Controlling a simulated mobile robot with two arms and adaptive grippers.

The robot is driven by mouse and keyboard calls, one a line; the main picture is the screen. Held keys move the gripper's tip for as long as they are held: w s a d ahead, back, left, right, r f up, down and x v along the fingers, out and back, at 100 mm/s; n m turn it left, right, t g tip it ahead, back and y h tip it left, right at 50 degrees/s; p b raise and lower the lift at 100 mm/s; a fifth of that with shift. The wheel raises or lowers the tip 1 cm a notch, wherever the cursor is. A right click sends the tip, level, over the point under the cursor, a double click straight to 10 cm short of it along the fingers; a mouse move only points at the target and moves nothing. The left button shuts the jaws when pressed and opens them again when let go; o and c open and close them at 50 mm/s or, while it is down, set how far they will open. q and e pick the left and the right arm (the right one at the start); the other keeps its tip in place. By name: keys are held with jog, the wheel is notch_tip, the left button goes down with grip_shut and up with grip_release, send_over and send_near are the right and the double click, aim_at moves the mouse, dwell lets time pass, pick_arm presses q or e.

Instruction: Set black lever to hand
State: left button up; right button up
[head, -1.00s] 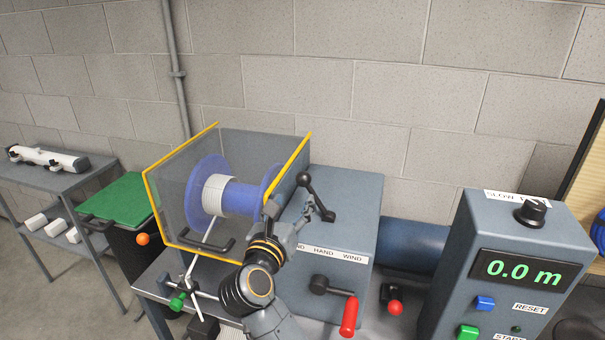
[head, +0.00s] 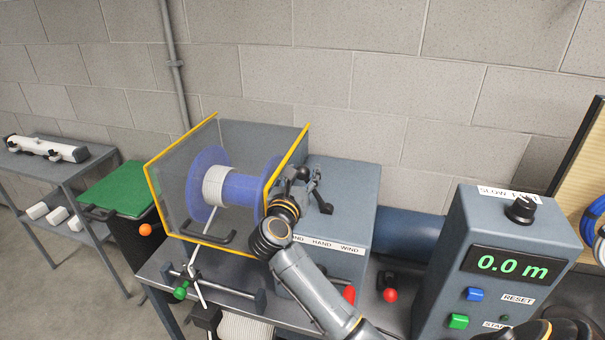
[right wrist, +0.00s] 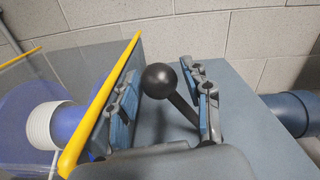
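The black lever (right wrist: 181,106) stands on top of the grey drive box (head: 345,195), with its ball knob leaning to the left in the head view. A label (head: 335,246) on the box front reads HAND and WIND, with its left end partly hidden by my arm. My right gripper (head: 301,181) is at the lever. In the right wrist view the gripper (right wrist: 164,100) is open, with one finger on each side of the black knob (right wrist: 160,80) and gaps showing between. My left gripper is not in view.
A clear guard with yellow edges (head: 285,168) around the blue spool (head: 245,193) stands close beside the gripper's left finger. A red crank handle (head: 349,294) is partly behind my arm. A control box (head: 500,262) reading 0.0 m stands at the right.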

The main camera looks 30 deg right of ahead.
grip_shut()
jog(key=shift+s+d+r+m+b, duration=0.2)
jog(key=shift+s+d+m+b, duration=0.25)
jog(key=shift+m+b, duration=0.25)
jog(key=shift+s+d+r+m+b, duration=0.2)
jog(key=shift+s+d+m+b, duration=0.15)
jog(key=shift+s+m+b, duration=0.35)
jog(key=shift+s+d+r+m+b, duration=0.25)
jog(key=shift+s+d+m+b, duration=0.4)
jog(key=shift+m, duration=0.3)
jog(key=shift+s+d+r+m+b, duration=0.2)
jog(key=shift+s+d+m+b, duration=0.4)
jog(key=shift+m, duration=0.35)
jog(key=shift+o, duration=2)
grip_release()
jog(key=shift+r, duration=0.1)
